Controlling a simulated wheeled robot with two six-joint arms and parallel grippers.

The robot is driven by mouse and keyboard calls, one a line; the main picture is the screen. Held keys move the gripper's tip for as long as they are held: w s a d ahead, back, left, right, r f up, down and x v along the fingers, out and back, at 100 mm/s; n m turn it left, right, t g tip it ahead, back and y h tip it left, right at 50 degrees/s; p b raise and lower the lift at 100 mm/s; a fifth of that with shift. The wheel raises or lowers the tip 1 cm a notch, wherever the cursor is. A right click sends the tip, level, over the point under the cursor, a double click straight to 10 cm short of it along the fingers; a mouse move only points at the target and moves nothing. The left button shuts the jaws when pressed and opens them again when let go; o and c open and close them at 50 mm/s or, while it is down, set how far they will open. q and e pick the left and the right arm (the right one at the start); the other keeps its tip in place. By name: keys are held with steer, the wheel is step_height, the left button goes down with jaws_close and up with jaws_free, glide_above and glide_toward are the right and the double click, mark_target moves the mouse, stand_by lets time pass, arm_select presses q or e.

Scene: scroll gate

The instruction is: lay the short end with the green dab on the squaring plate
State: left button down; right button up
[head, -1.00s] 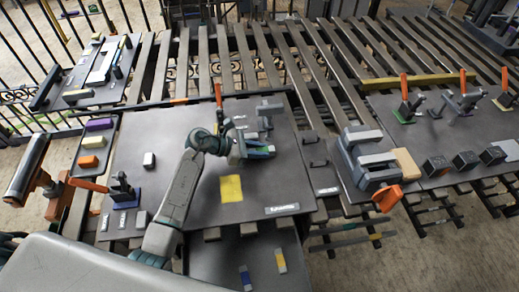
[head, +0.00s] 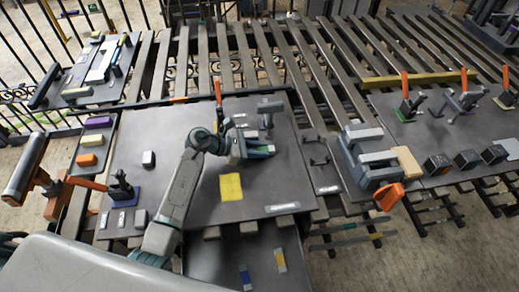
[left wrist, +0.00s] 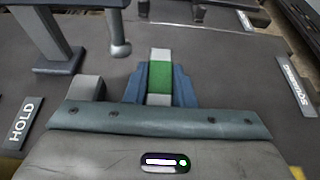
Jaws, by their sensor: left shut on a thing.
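The short end with the green dab (left wrist: 160,75) is a small pale bar with a green band across its middle. My left gripper (left wrist: 160,92) is shut on it, with a blue finger on each side; in the head view the gripper (head: 262,151) is over the right half of the dark board. I cannot tell whether the bar touches the surface below. A label reading SQUARING (left wrist: 296,88) lies to the right in the left wrist view, on the dark surface; the squaring plate's edges are not clear. My right gripper is not in view.
A HOLD label (left wrist: 22,120), a grey block (left wrist: 86,88) and a clamp with a round foot (left wrist: 121,48) are left of the gripper in the wrist view. A yellow patch (head: 231,187) lies on the board. A grey orange-handled device (head: 370,160) stands to the right.

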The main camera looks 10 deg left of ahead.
arm_select(q)
steer(key=c, duration=1.1)
jaws_free()
steer(key=shift+c, duration=0.2)
steer(key=shift+v, duration=3.75)
steer(key=shift+r, duration=0.1)
